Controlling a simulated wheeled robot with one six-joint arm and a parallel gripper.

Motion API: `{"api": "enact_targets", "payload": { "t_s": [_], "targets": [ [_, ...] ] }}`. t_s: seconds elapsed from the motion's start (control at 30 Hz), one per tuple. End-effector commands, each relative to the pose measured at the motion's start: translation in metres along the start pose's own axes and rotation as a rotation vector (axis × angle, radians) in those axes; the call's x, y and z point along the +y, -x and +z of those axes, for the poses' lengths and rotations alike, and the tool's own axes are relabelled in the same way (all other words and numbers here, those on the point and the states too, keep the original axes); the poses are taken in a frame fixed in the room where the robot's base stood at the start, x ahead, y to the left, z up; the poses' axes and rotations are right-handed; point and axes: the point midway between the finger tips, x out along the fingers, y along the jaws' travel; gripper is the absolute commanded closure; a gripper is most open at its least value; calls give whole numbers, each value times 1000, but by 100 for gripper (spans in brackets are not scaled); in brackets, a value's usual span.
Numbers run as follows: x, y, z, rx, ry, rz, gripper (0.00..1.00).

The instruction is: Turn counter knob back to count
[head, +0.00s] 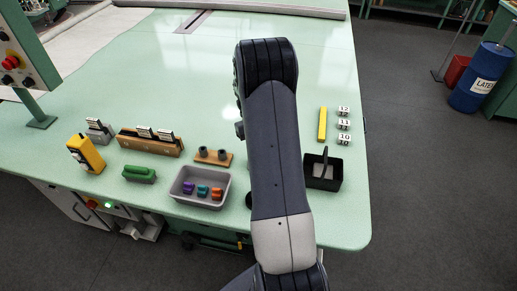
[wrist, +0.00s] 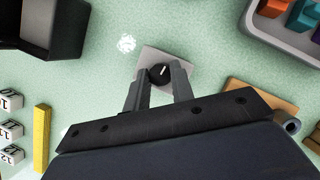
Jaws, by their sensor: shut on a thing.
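The counter knob (wrist: 158,77) is a round black knob with a white pointer line, on a square grey plate (wrist: 172,57) in the wrist view. The pointer line slants toward the upper right of that view. My gripper (wrist: 160,72) is shut on the knob, one finger on each side of it. In the head view my arm hides the knob, its plate and the gripper's fingers. Any scale or count marks around the knob cannot be made out.
White number blocks (head: 344,124) and a yellow bar (head: 322,124) lie right of my arm, behind a black open box (head: 324,178). Left of my arm are a grey tray (head: 200,202) with coloured pieces and a wooden block with pegs (head: 213,158). The table's far middle is clear.

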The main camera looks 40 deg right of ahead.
Motion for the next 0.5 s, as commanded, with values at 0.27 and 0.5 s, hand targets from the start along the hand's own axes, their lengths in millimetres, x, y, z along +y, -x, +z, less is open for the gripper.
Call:
{"api": "enact_targets", "payload": {
  "t_s": [0.27, 0.5],
  "targets": [
    [-1, 0, 0, 1, 107, 44, 100],
    [-1, 0, 0, 2, 139, 58, 100]
  ]
}}
